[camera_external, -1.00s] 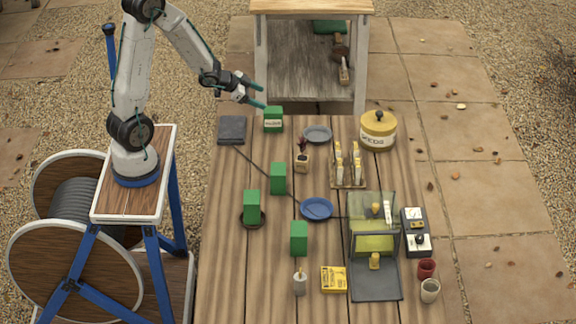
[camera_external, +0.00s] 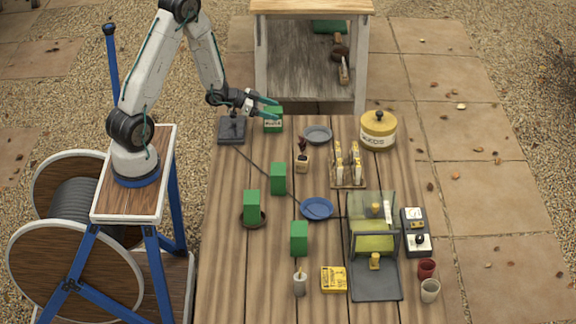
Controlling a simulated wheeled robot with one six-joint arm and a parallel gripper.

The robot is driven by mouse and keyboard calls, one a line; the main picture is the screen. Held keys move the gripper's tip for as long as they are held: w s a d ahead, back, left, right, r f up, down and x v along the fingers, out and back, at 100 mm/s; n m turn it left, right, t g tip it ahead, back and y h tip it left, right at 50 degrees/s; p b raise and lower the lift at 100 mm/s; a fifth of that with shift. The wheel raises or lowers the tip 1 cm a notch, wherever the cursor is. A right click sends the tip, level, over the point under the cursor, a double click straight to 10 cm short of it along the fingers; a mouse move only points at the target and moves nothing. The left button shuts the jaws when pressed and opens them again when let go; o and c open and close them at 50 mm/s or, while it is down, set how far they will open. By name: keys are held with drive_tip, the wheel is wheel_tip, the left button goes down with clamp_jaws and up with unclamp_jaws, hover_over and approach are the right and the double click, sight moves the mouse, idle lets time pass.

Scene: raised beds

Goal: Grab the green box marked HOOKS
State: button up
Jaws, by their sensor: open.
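A green box with a white label (camera_external: 273,124) stands at the back left of the wooden table; its lettering is too small to read surely. My gripper (camera_external: 270,107) is open at this box, its teal fingers reaching toward it from the left and overlapping its upper part in the picture. I cannot tell whether they touch it. Three other green boxes show no label from here: one (camera_external: 278,179) in the middle, one (camera_external: 251,206) on a dark round dish at the left, and one (camera_external: 299,238) nearer the front.
A dark square block (camera_external: 231,134) lies below my wrist, with a thin dark cord running from it. A grey dish (camera_external: 318,134), a small pot with a plant (camera_external: 302,161) and a yellow lidded tin (camera_external: 379,131) stand to the right. A blue plate (camera_external: 317,209) lies mid-table.

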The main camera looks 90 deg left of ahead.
drive_tip(key=shift+w+f, duration=0.2)
drive_tip(key=shift+w, duration=0.3)
drive_tip(key=c, duration=1.1)
